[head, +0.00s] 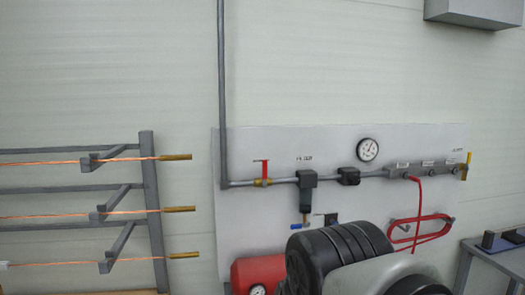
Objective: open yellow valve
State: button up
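A yellow valve handle (467,165) is at the far right end of the grey pipe on the white wall panel. It is small here and looks upright or slightly tilted, pointing up from the pipe's end. My arm shows large at the bottom centre-right, as black ribbed and grey links in front of the lower panel. No fingertips of my gripper are in view, and nothing of mine visibly touches the yellow handle.
The panel (235,150) carries a red-handled valve (265,170), a gauge (368,149) and a red hose (419,205). A red tank (255,272) is below. A rack (150,200) with copper rods stands left. A table (490,250) is at right.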

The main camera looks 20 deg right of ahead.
aim_at(470, 153)
jog(key=i+l+z, duration=0.1)
jog(key=l+z, duration=0.15)
jog(key=z, duration=0.2)
jog(key=i+l+z, duration=0.1)
jog(key=z, duration=0.35)
jog(key=i+l+z, duration=0.2)
jog(key=z, duration=0.25)
jog(key=i+l+z, duration=0.1)
jog(key=i+l, duration=0.15)
jog(key=i+l+z, duration=0.15)
jog(key=i, duration=0.35)
jog(key=i+l+z, duration=0.1)
jog(key=i+l, duration=0.15)
jog(key=j+u, duration=0.15)
jog(key=u, duration=0.2)
jog(key=j+u, duration=0.3)
jog(key=u, duration=0.35)
jog(key=i+l, duration=0.1)
jog(key=l, duration=0.25)
jog(key=i+l+z, duration=0.1)
jog(key=l, duration=0.25)
jog(key=i+l, duration=0.15)
jog(key=l, duration=0.2)
jog(key=i+l, duration=0.15)
jog(key=l, duration=0.2)
jog(key=i+j+z, duration=0.1)
jog(key=i+z, duration=0.25)
jog(key=i, duration=0.05)
